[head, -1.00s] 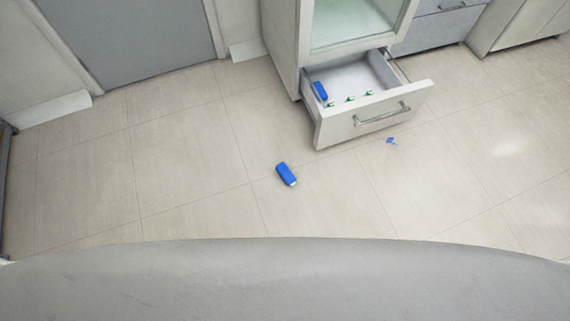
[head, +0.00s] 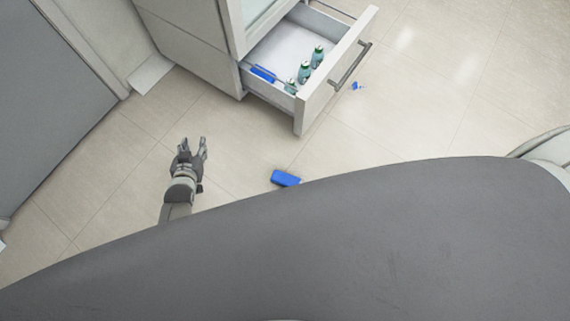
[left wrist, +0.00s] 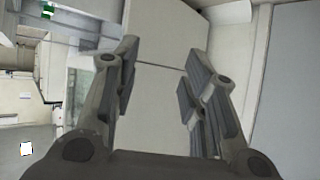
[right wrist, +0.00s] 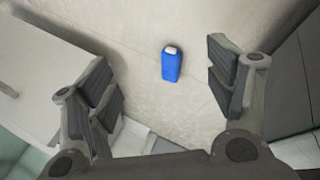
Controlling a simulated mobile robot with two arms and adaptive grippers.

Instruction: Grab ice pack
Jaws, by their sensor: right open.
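A blue ice pack (head: 286,178) lies on the tiled floor in front of the open drawer. In the right wrist view a blue ice pack with a white cap (right wrist: 172,64) lies on the floor beyond and between the open fingers. Another blue pack (head: 263,74) lies inside the drawer. My left gripper (head: 192,146) is open and empty, left of the floor pack. In the left wrist view its fingers (left wrist: 157,78) are apart with nothing between them. My right gripper (right wrist: 165,80) is open and empty; it is hidden in the head view.
The open drawer (head: 303,114) of a white cabinet (head: 190,40) holds several green bottles (head: 304,72). A small blue item (head: 357,86) lies on the floor right of the drawer. A grey door (head: 45,110) stands at left. Floor around the pack is clear.

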